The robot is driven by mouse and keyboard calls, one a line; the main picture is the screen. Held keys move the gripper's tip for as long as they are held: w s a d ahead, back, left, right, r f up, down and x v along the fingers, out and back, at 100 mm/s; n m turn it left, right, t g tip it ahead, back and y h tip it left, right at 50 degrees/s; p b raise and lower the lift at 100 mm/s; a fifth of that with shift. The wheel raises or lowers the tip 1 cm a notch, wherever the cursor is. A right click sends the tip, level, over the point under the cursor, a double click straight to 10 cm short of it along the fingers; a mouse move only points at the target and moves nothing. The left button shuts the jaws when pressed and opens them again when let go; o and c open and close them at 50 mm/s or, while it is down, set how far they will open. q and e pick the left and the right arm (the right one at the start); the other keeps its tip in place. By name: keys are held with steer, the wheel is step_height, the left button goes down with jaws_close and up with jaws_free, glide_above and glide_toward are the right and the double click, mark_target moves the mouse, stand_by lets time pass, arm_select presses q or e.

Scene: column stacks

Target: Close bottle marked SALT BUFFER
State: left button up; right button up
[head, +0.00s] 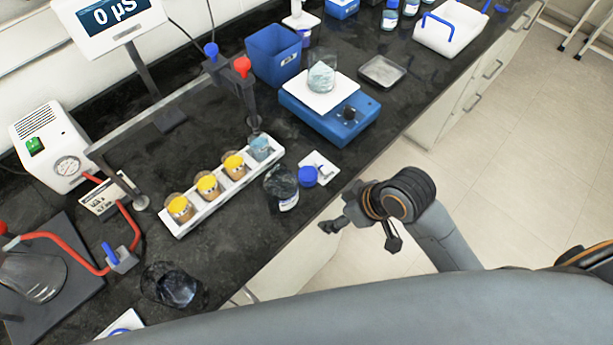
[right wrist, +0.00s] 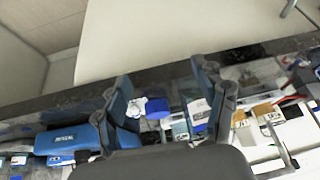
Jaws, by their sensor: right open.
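A clear, open bottle (head: 281,188) with a small white and blue label stands on the dark bench, in front of the right end of the white column rack. Its label is too small to read. A blue screw cap (head: 308,176) lies on a white card (head: 327,172) just right of the bottle, apart from it. The cap also shows between my fingers in the right wrist view (right wrist: 157,107). My right gripper (head: 361,234) is open and empty, beyond the bench's front edge, to the lower right of the cap. My left gripper is not in view.
The white rack (head: 181,230) holds several columns, most with yellow tops. A blue balance (head: 337,120) with a beaker (head: 321,77) stands behind the cap. A red tube (head: 62,240) and clear glassware (head: 175,288) are at left. Bench around the bottle's front is clear.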

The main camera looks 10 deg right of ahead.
steer(key=w+r+n, duration=0.1)
steer(key=w, duration=0.1)
steer(key=w+r+n+y, duration=0.1)
steer(key=r+n, duration=0.1)
steer(key=w+r+n+g, duration=0.1)
steer(key=w+r+n, duration=0.1)
steer(key=shift+w+a+y, duration=0.25)
steer(key=shift+w+y, duration=0.05)
steer(key=shift+w, duration=0.05)
steer(key=w+d+r+n+g, duration=0.1)
steer(key=w+d+r+n, duration=0.2)
steer(key=r, duration=0.4)
steer(key=shift+d+r+g, duration=0.35)
steer(key=shift+d+g, duration=0.05)
steer(key=shift+d, duration=0.25)
steer(key=shift+w+f, duration=0.1)
steer(key=p, duration=0.2)
glide_toward(312, 173)
steer(key=x, duration=0.3)
steer(key=shift+f, duration=0.2)
steer(key=shift+a+f, duration=0.1)
steer(key=shift+f, duration=0.2)
